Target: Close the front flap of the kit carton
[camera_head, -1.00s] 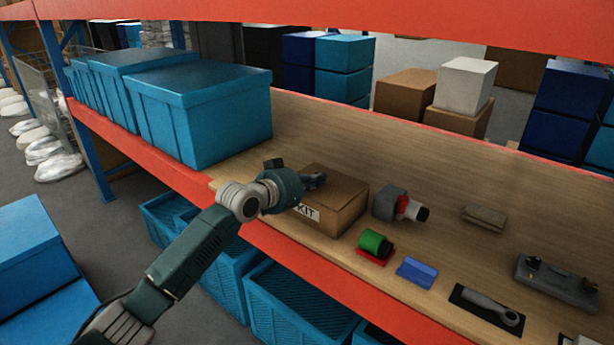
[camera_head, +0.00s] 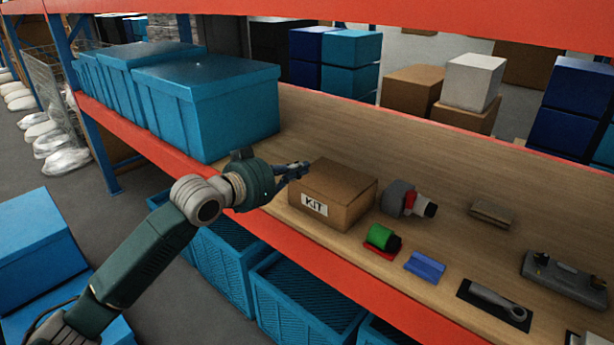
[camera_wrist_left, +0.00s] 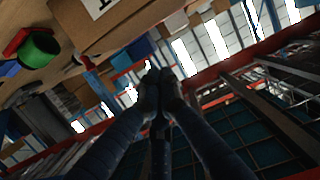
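The kit carton (camera_head: 345,208) is a brown box with a white KIT label on its front, standing on the wooden shelf. Its top looks flat and covered in the head view; I cannot make out separate flaps. My left gripper (camera_head: 303,168) is beside the carton's left rear top corner, seemingly just apart from it and empty. In the left wrist view its fingers (camera_wrist_left: 160,77) come together with nothing between them. The carton (camera_wrist_left: 125,28) also shows there at the top, with part of its white label. My right gripper is not in view.
A large blue lidded crate (camera_head: 215,110) stands left of my gripper. Right of the carton are a grey and red part (camera_head: 402,200), a green cylinder (camera_head: 380,236) and a blue block (camera_head: 425,263). An orange beam (camera_head: 345,275) edges the shelf.

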